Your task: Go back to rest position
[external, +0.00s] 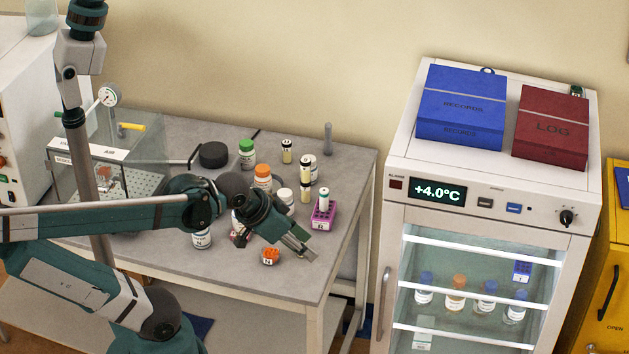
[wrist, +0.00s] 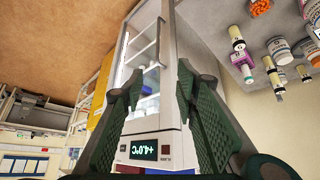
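My gripper (external: 303,250) extends over the right front part of the grey table (external: 345,172), pointing toward the right. In the wrist view my gripper (wrist: 158,75) shows its two green ribbed fingers apart, with nothing held between them. The white fridge (wrist: 152,110) appears beyond the gap, upside down. In the external view an orange-topped container (external: 270,257) stands just left of the fingertips. A magenta rack (external: 322,216) holding a vial (external: 324,196) stands behind the gripper. My arm hides part of the table.
Several bottles, including a green-capped one (external: 247,153) and an orange-capped one (external: 263,177), crowd the table behind my wrist. A clear-walled enclosure (external: 110,155) stands at the table's left. The fridge (external: 480,222), right of the table, carries blue (external: 461,106) and red (external: 550,127) binders.

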